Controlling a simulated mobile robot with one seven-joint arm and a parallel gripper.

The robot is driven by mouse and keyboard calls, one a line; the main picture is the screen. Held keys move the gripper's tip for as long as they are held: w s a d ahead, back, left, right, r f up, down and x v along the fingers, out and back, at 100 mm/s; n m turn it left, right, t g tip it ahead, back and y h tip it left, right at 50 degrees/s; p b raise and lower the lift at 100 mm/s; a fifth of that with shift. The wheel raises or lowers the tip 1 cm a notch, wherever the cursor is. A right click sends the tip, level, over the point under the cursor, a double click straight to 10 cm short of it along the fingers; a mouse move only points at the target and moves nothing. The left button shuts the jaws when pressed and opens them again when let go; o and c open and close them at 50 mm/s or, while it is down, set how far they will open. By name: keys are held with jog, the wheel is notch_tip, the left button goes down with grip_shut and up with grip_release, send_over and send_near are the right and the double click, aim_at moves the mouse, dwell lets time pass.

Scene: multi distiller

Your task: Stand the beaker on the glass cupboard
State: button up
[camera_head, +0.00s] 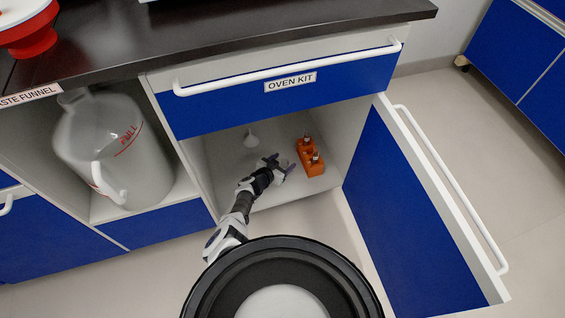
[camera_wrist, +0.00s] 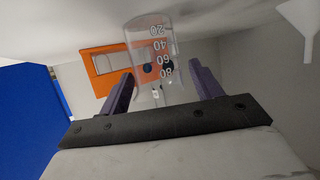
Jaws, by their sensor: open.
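The beaker (camera_wrist: 153,42) is clear, with printed marks 20 to 80 that read inverted in the wrist view. It lies between the two purple fingers of my gripper (camera_wrist: 161,75). The fingers are apart, and I cannot tell whether either touches the glass. In the head view my gripper (camera_head: 281,165) is inside the open cupboard (camera_head: 227,160) under the drawer, left of an orange holder. The beaker cannot be made out clearly there. I see no cupboard labelled as the glass cupboard.
The orange holder (camera_head: 311,158) with small bottles stands behind the beaker in the wrist view. The blue door (camera_head: 400,210) stands open at right. The OVEN KIT drawer (camera_head: 330,86) is above. A large jug (camera_head: 115,150) is at left.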

jog(key=shift+r, duration=0.1)
jog(key=shift+r+p, duration=0.3)
jog(key=shift+p, duration=0.05)
jog(key=shift+s+a+r+p, duration=0.15)
jog(key=shift+r+p, duration=0.2)
jog(key=shift+p, duration=0.05)
jog(key=p+v, duration=1)
jog(key=v, duration=0.1)
jog(key=shift+s, duration=0.25)
jog(key=shift+a+f, duration=0.1)
